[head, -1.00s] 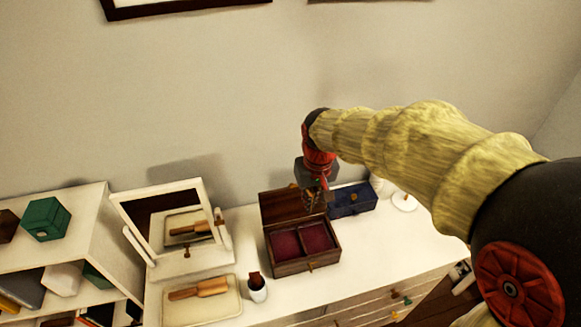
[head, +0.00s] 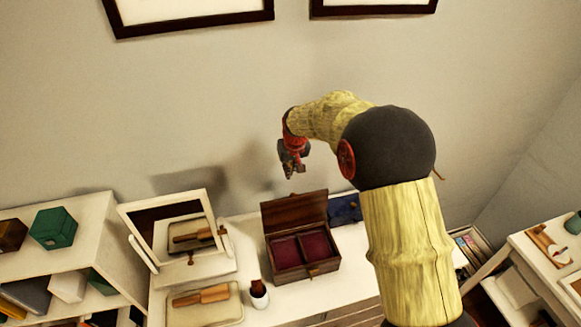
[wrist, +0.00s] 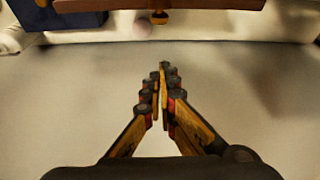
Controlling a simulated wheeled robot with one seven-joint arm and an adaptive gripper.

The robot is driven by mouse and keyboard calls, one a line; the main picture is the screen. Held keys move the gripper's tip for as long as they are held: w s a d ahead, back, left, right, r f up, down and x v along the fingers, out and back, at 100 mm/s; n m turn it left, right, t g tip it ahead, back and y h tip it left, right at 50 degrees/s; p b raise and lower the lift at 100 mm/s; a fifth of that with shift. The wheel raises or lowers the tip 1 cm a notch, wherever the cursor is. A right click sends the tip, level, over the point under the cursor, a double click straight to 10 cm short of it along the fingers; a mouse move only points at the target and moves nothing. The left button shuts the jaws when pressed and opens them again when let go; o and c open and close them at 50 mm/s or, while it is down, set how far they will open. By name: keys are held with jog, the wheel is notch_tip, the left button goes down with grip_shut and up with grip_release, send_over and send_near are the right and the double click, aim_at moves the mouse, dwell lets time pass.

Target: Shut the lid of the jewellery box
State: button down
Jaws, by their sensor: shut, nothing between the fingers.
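The jewellery box (head: 303,261) is dark wood with two dark red lined compartments and stands on the white dresser. Its lid (head: 294,212) is open and stands up at the back of the box. My gripper (head: 292,172) is shut and empty, in the air above and behind the raised lid, near the wall.
A white-framed mirror (head: 178,232), a tray with a wooden brush (head: 201,296) and a small white pot (head: 259,295) stand left of the box. A blue box (head: 345,209) stands close on its right, partly behind my arm. The wall is close behind.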

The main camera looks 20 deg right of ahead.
jog(key=shift+s+f+p, duration=0.1)
jog(key=shift+s+f, duration=0.35)
jog(key=shift+f, duration=0.25)
jog(key=shift+s+f+p, duration=0.1)
jog(key=shift+s+f, duration=0.3)
jog(key=shift+f, duration=0.25)
jog(key=shift+s+f+p, duration=0.1)
jog(key=shift+s+f, duration=0.35)
jog(key=shift+f, duration=0.25)
jog(key=shift+f, duration=0.1)
